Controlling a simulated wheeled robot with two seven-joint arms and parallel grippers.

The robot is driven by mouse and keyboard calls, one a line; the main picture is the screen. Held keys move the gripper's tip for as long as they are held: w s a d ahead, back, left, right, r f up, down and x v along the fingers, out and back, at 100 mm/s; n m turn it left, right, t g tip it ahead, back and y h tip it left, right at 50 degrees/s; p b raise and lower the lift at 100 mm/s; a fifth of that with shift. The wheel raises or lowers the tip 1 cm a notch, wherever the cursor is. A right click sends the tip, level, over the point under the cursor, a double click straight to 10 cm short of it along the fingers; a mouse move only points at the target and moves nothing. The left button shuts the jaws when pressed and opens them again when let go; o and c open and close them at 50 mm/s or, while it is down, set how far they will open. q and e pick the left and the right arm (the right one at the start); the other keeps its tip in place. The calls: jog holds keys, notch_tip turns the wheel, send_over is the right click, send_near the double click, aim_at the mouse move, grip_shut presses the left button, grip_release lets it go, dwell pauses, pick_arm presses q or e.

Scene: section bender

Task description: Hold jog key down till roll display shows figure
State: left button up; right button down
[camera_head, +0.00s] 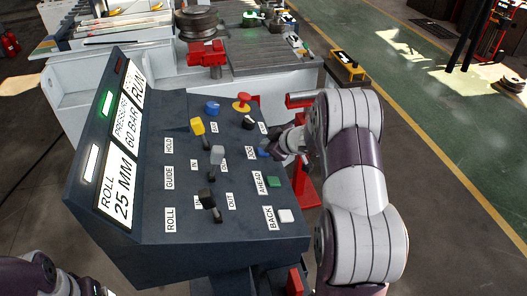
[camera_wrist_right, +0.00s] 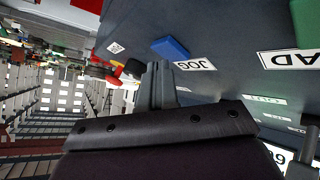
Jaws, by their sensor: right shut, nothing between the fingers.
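The control desk (camera_head: 150,240) has a sloped panel of labelled keys and levers. The blue jog key (camera_head: 264,150) is at its right side, partly hidden by my right gripper. In the right wrist view the blue key (camera_wrist_right: 170,47) lies beside its JOG label (camera_wrist_right: 195,65). My right gripper (camera_head: 280,148) is shut and empty, its fingertips (camera_wrist_right: 158,68) close by the key; I cannot tell whether they touch it. The roll display (camera_head: 118,190) reads 25 MM. Only part of my left arm shows at the bottom left; its fingers are out of view.
Yellow, grey and black levers (camera_head: 217,155) stand up from the panel. A red knob (camera_head: 242,101), a green AHEAD key (camera_head: 273,182) and a white BACK key (camera_head: 286,215) are near the jog key. The pressure display (camera_head: 127,124) reads 60 BAR. The machine bed (camera_head: 265,57) is behind.

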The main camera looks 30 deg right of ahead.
jog(key=shift+a+f, duration=0.15)
jog(key=shift+f, duration=0.25)
dwell(0.7)
dwell(3.9)
jog(key=shift+d+r+p, duration=0.25)
jog(key=shift+r+p, duration=0.6)
jog(key=shift+p, duration=0.05)
jog(key=r+p, duration=0.1)
jog(key=p, duration=0.1)
jog(key=d+r+p, duration=0.1)
jog(key=r+p, duration=0.2)
jog(key=shift+s+d+r+p, duration=0.2)
jog(key=shift+d+r+p, duration=0.05)
jog(key=shift+r+p, duration=0.15)
